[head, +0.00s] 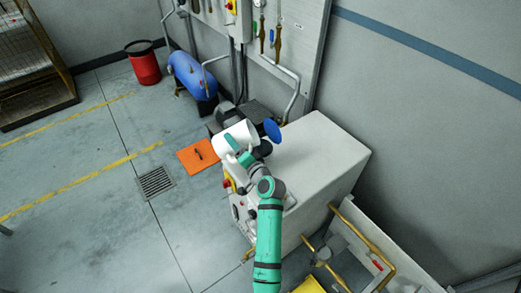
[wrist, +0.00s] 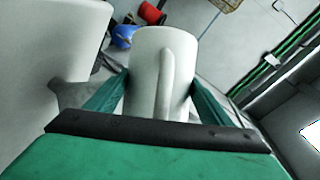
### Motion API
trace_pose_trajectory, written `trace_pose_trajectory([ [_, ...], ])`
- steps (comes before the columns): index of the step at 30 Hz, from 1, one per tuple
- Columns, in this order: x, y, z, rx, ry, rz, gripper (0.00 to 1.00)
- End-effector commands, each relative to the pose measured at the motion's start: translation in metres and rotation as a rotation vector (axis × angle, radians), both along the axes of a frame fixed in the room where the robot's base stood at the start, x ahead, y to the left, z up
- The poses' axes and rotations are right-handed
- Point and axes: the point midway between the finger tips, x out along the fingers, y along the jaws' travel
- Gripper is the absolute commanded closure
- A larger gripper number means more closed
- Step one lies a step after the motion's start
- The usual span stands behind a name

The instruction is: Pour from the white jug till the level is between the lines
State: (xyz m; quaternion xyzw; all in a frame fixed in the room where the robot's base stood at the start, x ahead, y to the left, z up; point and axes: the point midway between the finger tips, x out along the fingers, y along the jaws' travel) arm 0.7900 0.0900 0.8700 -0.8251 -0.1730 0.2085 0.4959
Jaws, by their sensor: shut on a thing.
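The white jug (head: 238,136) is up at the far left corner of the white cabinet (head: 318,152) in the head view, and it looks tipped over. My gripper (head: 243,153) is shut on it. In the wrist view the jug (wrist: 150,62) stands between my two green fingers, its handle facing the camera. A blue disc (head: 272,130) shows just right of the jug; I cannot tell whether it is a lid or a funnel. No level, lines or liquid can be made out, and the jug's mouth is not clearly seen.
An orange plate (head: 198,155) and a floor grate (head: 155,181) lie left of the cabinet. A blue tank (head: 192,75) and a red bin (head: 142,65) stand behind. Brass pipes (head: 362,235) run at the cabinet's near right. The cabinet top is mostly clear.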

Motion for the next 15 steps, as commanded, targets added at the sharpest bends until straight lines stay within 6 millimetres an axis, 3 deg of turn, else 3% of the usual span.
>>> trace_pose_trajectory([
  [15, 0.0008, -0.0024, -0.0019, 0.070, 0.009, -0.001, 0.70],
])
